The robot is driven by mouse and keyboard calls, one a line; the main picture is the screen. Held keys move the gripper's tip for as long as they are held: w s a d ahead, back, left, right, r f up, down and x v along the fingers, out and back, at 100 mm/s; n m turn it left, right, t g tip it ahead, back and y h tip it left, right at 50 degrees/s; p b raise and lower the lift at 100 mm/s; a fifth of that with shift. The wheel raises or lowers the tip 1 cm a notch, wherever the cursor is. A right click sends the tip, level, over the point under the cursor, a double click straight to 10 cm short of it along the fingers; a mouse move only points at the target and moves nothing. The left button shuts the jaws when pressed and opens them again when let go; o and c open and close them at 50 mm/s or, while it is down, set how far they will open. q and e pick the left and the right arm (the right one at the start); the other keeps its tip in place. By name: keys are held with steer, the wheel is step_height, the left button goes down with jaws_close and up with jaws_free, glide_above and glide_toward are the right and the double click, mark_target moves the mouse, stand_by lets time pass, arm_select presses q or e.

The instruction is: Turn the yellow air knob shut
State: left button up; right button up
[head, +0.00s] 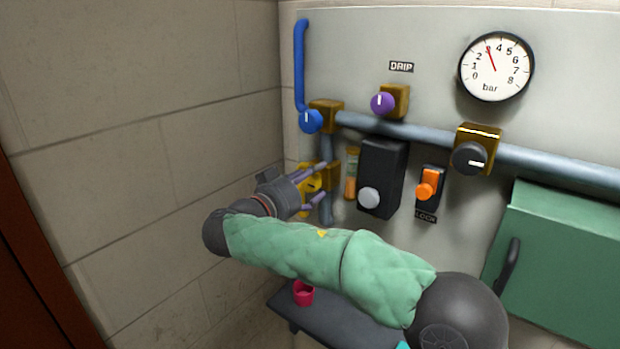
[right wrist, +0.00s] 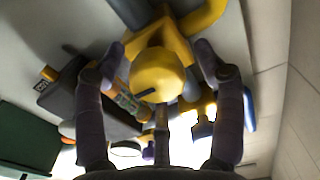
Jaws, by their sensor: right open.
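The yellow air knob (right wrist: 157,72) is round, with a short dark mark on its face, and sits on a yellow fitting. In the head view the yellow knob (head: 312,185) is partly hidden by my right gripper (head: 322,182), low at the left end of the panel. My right gripper is open, with its purple-grey fingers on either side of the knob. In the right wrist view a gap shows between each finger and the knob, and contact is not visible. My left gripper is in neither view.
A gauge (head: 496,67) reads about 3 bar. A brick wall (head: 140,130) closes the left side. A shelf (head: 345,318) with a red cup (head: 303,292) lies below.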

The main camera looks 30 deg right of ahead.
steer(key=shift+s+r, duration=0.1)
steer(key=c, duration=1.1)
steer(key=shift+d, duration=0.1)
steer(key=shift+c, duration=0.2)
